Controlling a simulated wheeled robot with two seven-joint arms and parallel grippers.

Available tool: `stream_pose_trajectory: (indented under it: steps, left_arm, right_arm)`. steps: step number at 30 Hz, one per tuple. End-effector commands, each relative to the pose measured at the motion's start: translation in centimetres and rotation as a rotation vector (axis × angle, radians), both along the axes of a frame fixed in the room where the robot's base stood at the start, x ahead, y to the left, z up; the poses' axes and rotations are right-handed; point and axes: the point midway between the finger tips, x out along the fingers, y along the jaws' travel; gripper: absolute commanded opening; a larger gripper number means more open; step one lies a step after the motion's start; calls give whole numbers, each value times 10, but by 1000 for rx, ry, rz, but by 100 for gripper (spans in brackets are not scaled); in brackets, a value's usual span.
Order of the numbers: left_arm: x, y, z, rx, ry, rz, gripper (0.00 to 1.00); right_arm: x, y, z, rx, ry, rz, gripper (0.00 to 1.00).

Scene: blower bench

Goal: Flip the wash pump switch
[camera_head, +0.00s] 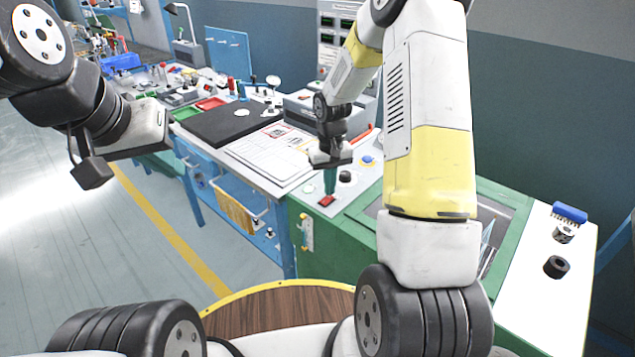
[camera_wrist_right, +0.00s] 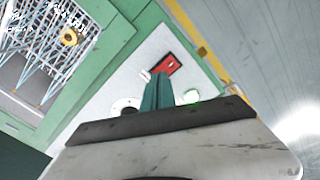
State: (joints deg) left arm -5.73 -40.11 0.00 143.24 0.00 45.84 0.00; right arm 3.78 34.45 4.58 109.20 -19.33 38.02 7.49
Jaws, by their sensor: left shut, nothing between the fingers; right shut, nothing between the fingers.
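A black knob (camera_head: 345,177) and a blue button (camera_head: 367,160) sit near the switch. The green cabinet (camera_head: 335,248) has a framed window beside the panel. A bench (camera_head: 270,165) with papers and a black mat lies behind. A blue brush (camera_head: 569,212) lies right.

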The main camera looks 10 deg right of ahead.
Motion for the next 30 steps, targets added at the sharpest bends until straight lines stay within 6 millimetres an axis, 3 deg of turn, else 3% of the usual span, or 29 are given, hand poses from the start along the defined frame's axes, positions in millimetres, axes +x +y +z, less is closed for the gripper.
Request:
stream_pose_trajectory:
  steps: [30]
  left_arm:
    - [0,0,0,0,0,0,0]
  right_arm:
    - [0,0,-12,0,1,0,0]
